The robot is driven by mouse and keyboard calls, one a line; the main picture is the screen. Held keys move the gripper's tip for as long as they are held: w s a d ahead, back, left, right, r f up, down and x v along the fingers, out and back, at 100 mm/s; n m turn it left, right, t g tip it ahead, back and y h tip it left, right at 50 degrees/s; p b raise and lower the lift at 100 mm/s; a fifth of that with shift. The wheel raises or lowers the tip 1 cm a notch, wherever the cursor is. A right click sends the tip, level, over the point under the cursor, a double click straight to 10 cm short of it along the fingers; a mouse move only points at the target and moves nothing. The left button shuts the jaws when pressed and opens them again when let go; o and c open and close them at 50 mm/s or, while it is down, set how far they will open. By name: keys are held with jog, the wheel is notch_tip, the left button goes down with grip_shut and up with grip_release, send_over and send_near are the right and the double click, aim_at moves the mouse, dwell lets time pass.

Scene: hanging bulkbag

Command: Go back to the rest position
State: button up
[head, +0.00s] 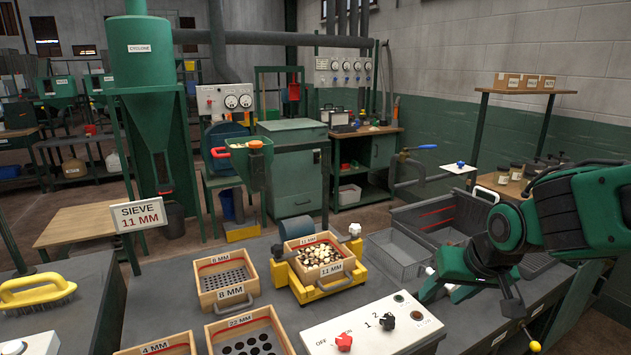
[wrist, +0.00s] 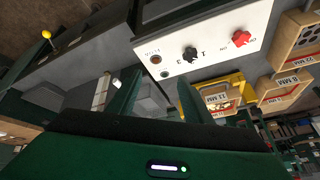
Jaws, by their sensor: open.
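My gripper (head: 445,290) is at the right of the head view, above the bench and just right of the white control panel (head: 365,325). In the wrist view my gripper (wrist: 157,95) shows two separated green fingers with nothing between them. The control panel also shows in the wrist view (wrist: 205,35), with a red knob (wrist: 241,38) and a black knob (wrist: 190,53). The 11 mm sieve (head: 320,275) sits on the yellow shaker, filled with dark and pale pieces. No rest position is marked in view.
Sieves marked 8 mm (head: 223,296), 22 mm (head: 240,320) and 4 mm (head: 165,348) stand left of the panel. A yellow-handled brush (head: 35,292) lies far left.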

jog(key=s+d+m+g, duration=0.2)
jog(key=s+d, duration=0.5)
jog(key=s, duration=0.4)
jog(key=s+d+m+g, duration=0.3)
jog(key=s+d, duration=0.5)
jog(key=s, duration=0.3)
jog(key=shift+f+g+h, duration=0.2)
jog(key=shift+g+h, duration=0.2)
jog(key=shift+g, duration=0.1)
jog(key=shift+w+d+f, duration=0.1)
jog(key=shift+w+f, duration=0.15)
jog(key=shift+w, duration=0.35)
